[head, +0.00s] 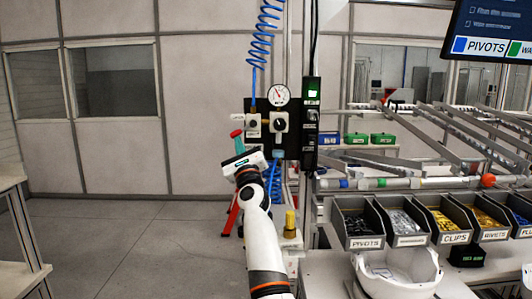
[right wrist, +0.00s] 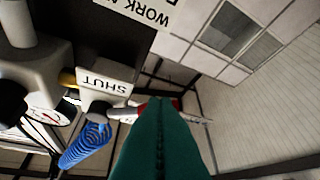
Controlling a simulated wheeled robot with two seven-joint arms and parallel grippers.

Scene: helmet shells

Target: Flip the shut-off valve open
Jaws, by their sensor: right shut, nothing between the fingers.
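The shut-off valve (head: 253,125) is on the dark panel, below and left of the round gauge. In the right wrist view its white label (right wrist: 105,84) reads SHUT, upside down. Its red lever (head: 236,133) sticks out sideways to the left of the panel; it also shows in the right wrist view (right wrist: 176,104), partly behind my fingers. My right gripper (head: 239,147) is just below the lever, its green fingers (right wrist: 160,108) shut and empty. They overlap the lever in the picture; I cannot tell whether they touch it. My left gripper is not in view.
A gauge (head: 278,95) and a coiled blue hose (head: 264,35) are close by on the panel. A black box with a green light (head: 312,90) stands right of it. Part bins (head: 360,222) and a white helmet shell (head: 398,270) are at right. The floor at left is open.

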